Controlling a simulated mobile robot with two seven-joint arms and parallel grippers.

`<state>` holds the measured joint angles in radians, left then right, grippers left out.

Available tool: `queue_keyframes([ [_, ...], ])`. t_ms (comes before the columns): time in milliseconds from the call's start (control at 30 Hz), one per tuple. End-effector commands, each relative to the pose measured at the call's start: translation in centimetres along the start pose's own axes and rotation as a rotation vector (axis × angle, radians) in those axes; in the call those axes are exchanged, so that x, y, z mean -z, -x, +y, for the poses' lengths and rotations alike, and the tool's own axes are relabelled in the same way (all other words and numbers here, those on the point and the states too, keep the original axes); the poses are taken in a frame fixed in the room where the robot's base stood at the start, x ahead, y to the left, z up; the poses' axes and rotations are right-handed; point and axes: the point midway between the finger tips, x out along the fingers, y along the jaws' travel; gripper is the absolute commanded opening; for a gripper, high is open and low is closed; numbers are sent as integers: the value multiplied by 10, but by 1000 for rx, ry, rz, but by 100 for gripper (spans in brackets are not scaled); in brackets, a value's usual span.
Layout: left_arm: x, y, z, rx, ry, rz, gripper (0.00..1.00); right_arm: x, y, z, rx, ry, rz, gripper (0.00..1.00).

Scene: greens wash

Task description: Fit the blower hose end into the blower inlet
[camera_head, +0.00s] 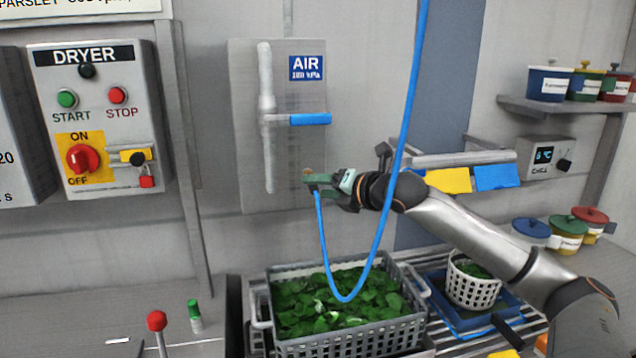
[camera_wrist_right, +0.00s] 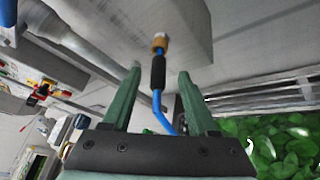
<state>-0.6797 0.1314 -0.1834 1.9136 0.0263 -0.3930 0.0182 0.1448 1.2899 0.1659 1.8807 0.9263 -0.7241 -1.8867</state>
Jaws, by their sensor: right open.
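The blue blower hose (camera_head: 407,110) hangs from above, loops down over the greens crate and rises to my right gripper (camera_head: 318,184). In the right wrist view, the hose end (camera_wrist_right: 158,72) has a black sleeve and a brass tip. It appears between the green fingertips of my right gripper (camera_wrist_right: 159,72), with a gap visible on each side. The fingers are open. The brass tip points away from the gripper toward a grey box-like surface. I cannot pick out the blower inlet for certain. My left gripper is not in view.
A wall panel (camera_head: 228,150) carries a vertical pipe (camera_head: 267,150), a blue-handled valve (camera_head: 310,119) and an AIR sign. A crate (camera_head: 350,347) of greens stands below. The dryer box (camera_head: 100,180) is at left, a shelf (camera_head: 560,106) with pots at right.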

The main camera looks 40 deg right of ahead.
Motion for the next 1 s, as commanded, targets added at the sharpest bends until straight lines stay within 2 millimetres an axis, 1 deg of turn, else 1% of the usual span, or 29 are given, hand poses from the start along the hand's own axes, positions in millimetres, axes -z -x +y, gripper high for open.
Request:
queue_keyframes([
  [33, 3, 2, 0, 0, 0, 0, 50, -2, -2, 2, -3, 0, -2, 59],
  [233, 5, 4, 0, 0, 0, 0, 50, 0, -9, 2, -3, 3, 1, 59],
  [567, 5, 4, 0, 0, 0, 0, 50, 1, -10, 2, -2, 4, 2, 59],
  [667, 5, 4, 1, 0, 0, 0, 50, 2, -10, 2, -2, 4, 2, 49],
  [1000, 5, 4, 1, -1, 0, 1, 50, 1, -10, 2, -2, 4, 2, 11],
])
